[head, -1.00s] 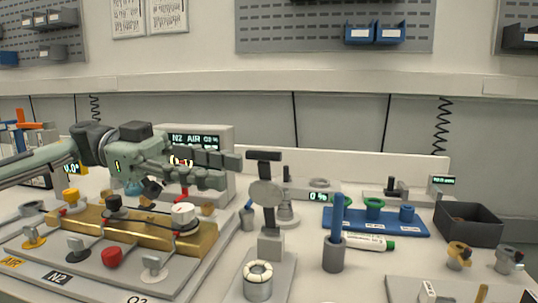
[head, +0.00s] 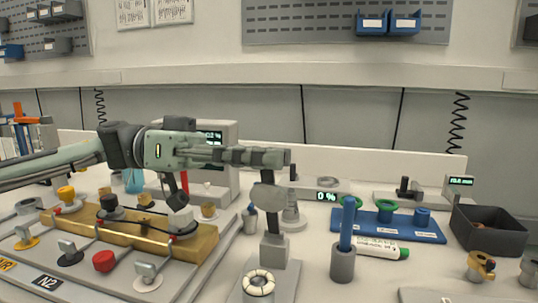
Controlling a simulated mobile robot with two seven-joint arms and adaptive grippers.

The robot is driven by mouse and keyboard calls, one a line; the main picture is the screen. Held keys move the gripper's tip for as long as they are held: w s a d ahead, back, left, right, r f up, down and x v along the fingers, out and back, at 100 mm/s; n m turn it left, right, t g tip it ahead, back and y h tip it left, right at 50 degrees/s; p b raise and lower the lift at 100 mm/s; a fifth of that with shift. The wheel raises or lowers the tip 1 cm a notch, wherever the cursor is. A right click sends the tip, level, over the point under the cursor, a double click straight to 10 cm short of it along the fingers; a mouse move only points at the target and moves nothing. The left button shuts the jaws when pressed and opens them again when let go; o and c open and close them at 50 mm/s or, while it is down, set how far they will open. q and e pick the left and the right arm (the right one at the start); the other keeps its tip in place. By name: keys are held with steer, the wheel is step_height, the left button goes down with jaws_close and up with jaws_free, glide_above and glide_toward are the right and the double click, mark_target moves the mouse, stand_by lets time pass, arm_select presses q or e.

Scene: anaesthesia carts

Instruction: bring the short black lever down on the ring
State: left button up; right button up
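A press stand with a grey head (head: 270,196) and post stands right of the gold manifold. Its short black lever, a T-shaped bar on top, is now mostly hidden by my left gripper (head: 284,158). The fingers lie level across the top of the stand, at the lever; whether they close on it is hidden from this side. The white segmented ring (head: 259,276) sits on a metal cup on the stand's base, in front of and below the head. The lever is still up, well above the ring. My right gripper is not in view.
The gold manifold (head: 120,232) with knobs lies below my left arm. A grey holder with a blue rod (head: 347,225) stands right of the press. A blue tray (head: 385,229), a marker (head: 379,248) and a dark bin (head: 489,235) are further right.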

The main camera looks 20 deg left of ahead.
arm_select(q)
steer(key=shift+d, duration=0.35)
jaws_close()
